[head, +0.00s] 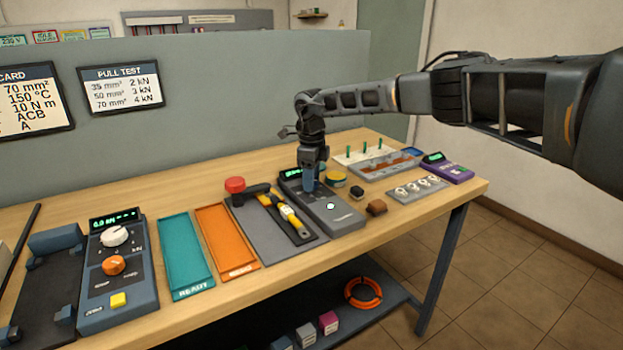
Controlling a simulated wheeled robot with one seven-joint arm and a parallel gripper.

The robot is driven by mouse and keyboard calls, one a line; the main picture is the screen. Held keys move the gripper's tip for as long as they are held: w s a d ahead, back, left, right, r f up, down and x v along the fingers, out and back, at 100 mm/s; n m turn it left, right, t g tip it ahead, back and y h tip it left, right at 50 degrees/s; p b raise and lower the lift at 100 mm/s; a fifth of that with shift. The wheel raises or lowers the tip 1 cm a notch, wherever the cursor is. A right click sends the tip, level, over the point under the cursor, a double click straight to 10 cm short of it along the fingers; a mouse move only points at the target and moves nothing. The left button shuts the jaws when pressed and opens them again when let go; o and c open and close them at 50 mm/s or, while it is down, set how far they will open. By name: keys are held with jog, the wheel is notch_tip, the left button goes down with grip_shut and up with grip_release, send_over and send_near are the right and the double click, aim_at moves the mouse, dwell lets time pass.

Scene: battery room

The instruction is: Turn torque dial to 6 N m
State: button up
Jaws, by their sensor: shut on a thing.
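A grey device (341,213) with a small dark screen with green digits (290,174) lies on the wooden table, right of the middle. The digits are too small and partly covered to read. My gripper (309,187) points down onto the upper part of this device, just beside its screen. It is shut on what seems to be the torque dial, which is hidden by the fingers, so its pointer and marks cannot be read. A small white spot shows on the device in front of the fingers.
A grey tray (262,236) with a yellow-black tool (289,217) lies left of the device. A yellow-topped round thing (335,180), a dark block (357,192) and a brown block (377,207) stand close on its right. A blue press unit (118,278) is far left.

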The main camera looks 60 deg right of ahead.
jog(key=shift+n, duration=0.5)
jog(key=o, duration=1.1)
jog(key=shift+c, duration=0.2)
jog(key=shift+r+b, duration=0.4)
jog(key=shift+r, duration=3.5)
